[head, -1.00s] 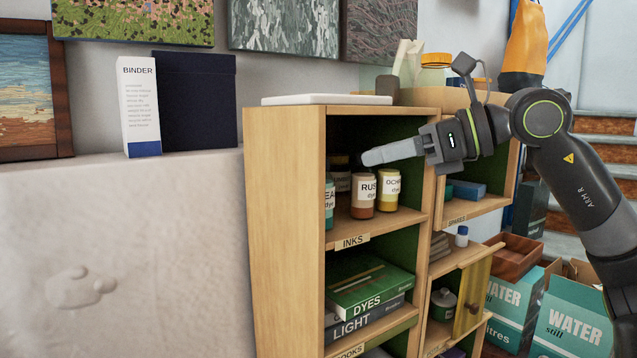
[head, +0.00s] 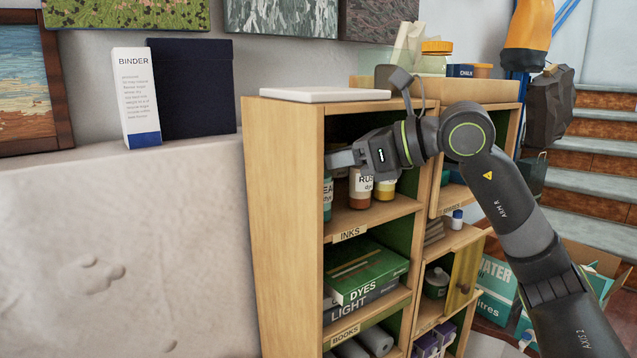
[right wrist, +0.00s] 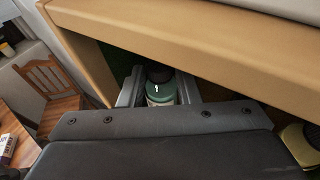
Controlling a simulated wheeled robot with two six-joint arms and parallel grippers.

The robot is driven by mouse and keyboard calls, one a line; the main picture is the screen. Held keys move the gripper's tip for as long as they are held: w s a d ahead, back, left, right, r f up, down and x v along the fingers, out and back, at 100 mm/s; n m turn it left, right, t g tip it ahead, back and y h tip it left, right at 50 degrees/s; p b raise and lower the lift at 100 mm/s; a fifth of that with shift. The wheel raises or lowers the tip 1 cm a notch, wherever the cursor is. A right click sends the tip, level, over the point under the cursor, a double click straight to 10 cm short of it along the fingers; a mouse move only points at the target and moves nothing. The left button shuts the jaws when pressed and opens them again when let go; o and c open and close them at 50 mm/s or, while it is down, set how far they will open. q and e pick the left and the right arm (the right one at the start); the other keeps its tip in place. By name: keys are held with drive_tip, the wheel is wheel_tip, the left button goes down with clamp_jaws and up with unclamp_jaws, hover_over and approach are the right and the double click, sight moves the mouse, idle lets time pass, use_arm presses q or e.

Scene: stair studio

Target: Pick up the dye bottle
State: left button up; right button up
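Several dye bottles stand on the inks shelf: a teal one (head: 327,200) at the left, partly hidden by the cabinet's side panel, a rust one (head: 360,190) and an ochre one (head: 385,189). My right gripper (head: 340,159) reaches into the shelf at the teal bottle's top. In the right wrist view the teal bottle (right wrist: 160,93), dark-capped, shows between the two fingers of my right gripper (right wrist: 160,92). The fingers stand apart, one on each side; contact with the bottle is not visible. My left gripper is out of view.
The wooden cabinet's side panel (head: 283,220) stands close left of the fingers. A white board (head: 325,94) lies on top. A small door (head: 463,278) stands open at the right.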

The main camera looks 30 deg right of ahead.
drive_tip(key=shift+c, duration=0.4)
clamp_jaws()
drive_tip(key=f+b+v, duration=0.2)
drive_tip(key=b+v, duration=0.4)
drive_tip(key=v, duration=0.3)
drive_tip(key=s+f+b+v, duration=0.1)
drive_tip(key=b+v, duration=0.6)
drive_tip(key=v, duration=0.1)
drive_tip(key=shift+s+d+f+b, duration=0.25)
drive_tip(key=shift+d+b, duration=0.05)
drive_tip(key=shift+d, duration=0.3)
